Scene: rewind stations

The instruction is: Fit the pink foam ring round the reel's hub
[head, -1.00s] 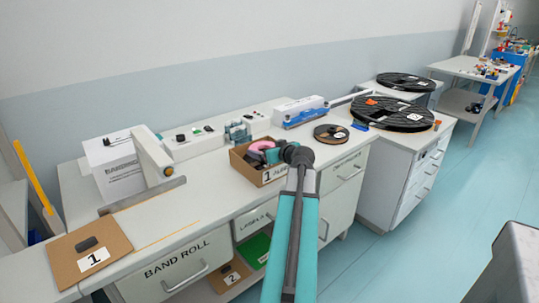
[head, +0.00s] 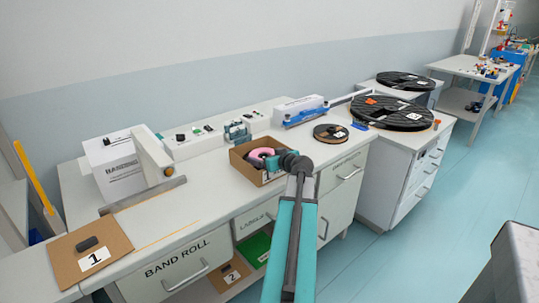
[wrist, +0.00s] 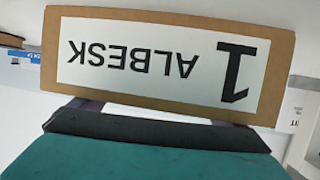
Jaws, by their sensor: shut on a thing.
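The pink foam ring (head: 259,153) shows at the open top of the cardboard box on the bench. My gripper (head: 275,161) is at the right side of the ring and appears shut on it, though the box and my wrist hide the contact. In the wrist view my gripper's dark fingers (wrist: 155,113) pass behind the box's front wall, so the ring is hidden there. A large black reel (head: 390,114) lies flat on the cabinet to the right, and a smaller dark reel (head: 331,133) lies on the bench beyond the box.
The cardboard box (head: 241,163), labelled "1 ALBESK" in the wrist view (wrist: 270,60), surrounds my fingers. A blue and white device (head: 303,112) stands behind it. Another black reel (head: 405,81) lies farther back. Bare bench top lies left of the box.

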